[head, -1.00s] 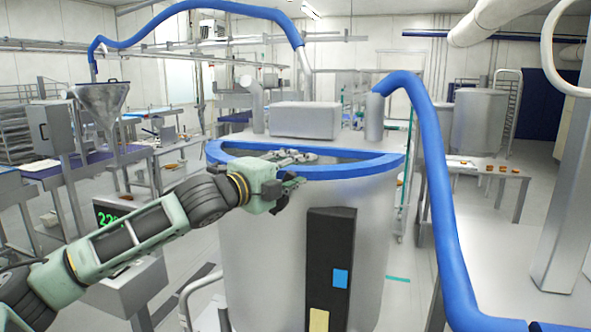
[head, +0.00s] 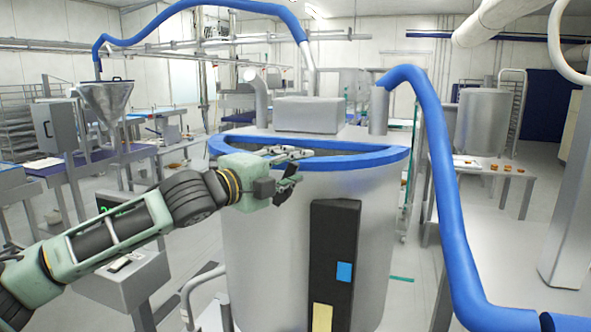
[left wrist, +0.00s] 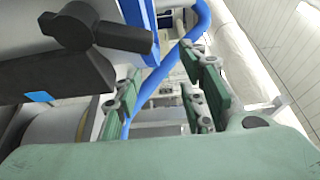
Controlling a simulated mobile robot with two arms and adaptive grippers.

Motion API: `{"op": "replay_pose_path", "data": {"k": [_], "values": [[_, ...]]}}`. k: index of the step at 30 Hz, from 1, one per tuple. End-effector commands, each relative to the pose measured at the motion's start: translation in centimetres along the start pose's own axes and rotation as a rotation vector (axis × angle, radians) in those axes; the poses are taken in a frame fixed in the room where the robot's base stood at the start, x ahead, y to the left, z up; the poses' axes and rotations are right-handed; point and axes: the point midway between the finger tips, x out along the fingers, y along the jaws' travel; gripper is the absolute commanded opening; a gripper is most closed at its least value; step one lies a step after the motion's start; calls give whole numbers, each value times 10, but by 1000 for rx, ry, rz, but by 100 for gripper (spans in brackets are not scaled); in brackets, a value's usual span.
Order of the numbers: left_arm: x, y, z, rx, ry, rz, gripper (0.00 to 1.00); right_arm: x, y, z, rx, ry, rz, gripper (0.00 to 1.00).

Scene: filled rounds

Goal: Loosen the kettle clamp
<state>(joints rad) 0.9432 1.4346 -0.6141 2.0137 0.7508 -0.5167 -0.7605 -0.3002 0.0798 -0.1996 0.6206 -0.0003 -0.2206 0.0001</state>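The kettle (head: 265,255) is a large steel vessel with a blue rim (head: 370,163), standing in the middle of the head view. A dark panel (head: 333,240) with blue and yellow patches is on its front. My left gripper (head: 292,168) is in front of the rim's left part, fingers apart and empty. In the left wrist view, the open fingers of this gripper (left wrist: 163,97) show with a gap between them. A black knob-like handle (left wrist: 105,35), which looks like the clamp, is at the upper left, beside the fingers and not between them. I cannot make it out in the head view. My right gripper is not in view.
A thick blue hose (head: 440,170) runs down right of the kettle. A grey box (head: 308,113) stands behind the rim. A steel funnel (head: 105,98) and tables are at the left. A second steel vessel (head: 482,122) is at the back right. Open floor lies at the right.

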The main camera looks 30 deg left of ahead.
Motion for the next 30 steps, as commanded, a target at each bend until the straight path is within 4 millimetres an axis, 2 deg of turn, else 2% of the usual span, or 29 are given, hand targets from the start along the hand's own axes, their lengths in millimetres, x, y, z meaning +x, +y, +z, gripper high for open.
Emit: {"op": "replay_pose_path", "data": {"k": [18,30], "values": [[-40,18,-9,2,-2,0,38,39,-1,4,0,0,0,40],[-48,19,-12,-1,0,1,38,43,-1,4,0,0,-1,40]]}}
